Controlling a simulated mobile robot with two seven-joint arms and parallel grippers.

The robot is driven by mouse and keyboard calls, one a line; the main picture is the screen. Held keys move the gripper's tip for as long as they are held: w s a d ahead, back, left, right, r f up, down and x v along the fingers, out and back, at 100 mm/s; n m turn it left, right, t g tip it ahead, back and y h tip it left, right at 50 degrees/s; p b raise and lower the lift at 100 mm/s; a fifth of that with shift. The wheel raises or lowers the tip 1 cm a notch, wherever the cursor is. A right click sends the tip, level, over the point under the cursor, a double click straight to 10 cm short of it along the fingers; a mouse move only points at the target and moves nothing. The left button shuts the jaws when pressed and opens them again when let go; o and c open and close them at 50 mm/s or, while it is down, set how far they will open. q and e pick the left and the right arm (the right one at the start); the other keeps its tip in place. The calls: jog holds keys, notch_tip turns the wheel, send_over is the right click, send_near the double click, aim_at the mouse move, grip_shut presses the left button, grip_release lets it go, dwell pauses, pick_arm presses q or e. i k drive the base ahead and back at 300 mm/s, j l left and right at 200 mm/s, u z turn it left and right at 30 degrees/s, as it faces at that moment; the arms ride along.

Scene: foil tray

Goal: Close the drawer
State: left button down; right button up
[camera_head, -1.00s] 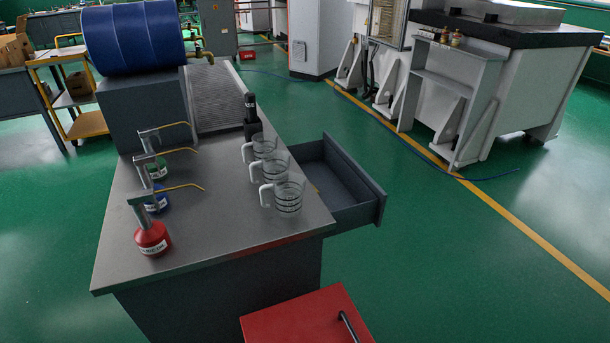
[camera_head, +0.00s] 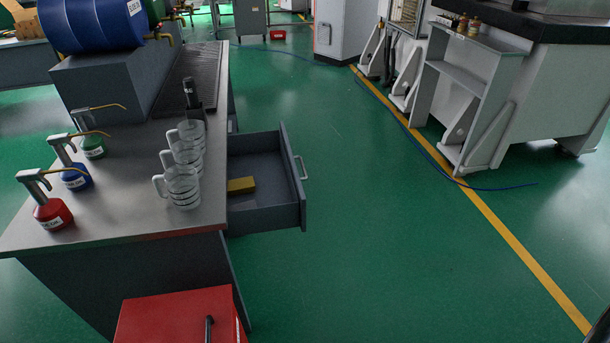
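The grey drawer (camera_head: 291,207) sticks out open from the right side of the workbench (camera_head: 120,222). Its front panel faces right and carries a light metal handle (camera_head: 301,168). A yellow block (camera_head: 241,185) lies inside the drawer, towards the bench side. Neither of my grippers shows in the head view. A dark sliver at the lower right edge is too small to identify.
Several glass measuring jugs (camera_head: 182,186) stand on the bench's right edge, beside the drawer. Oil cans, including a red one (camera_head: 52,213), stand at left. A red cabinet (camera_head: 170,318) is at the bench's near end. Green floor (camera_head: 390,240) right of the drawer is clear.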

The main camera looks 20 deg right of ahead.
aim_at(280, 196)
jog(key=k+l, duration=0.1)
jog(key=l, duration=0.35)
jog(key=k+l, duration=0.1)
jog(key=l, duration=0.4)
jog(key=k+l, duration=0.1)
jog(key=l, duration=0.35)
jog(key=k+l, duration=0.1)
jog(key=l, duration=0.35)
jog(key=i+u, duration=0.1)
jog(key=i, duration=0.7)
jog(key=i+l, duration=0.15)
jog(key=i, duration=0.65)
jog(key=j+u, duration=0.05)
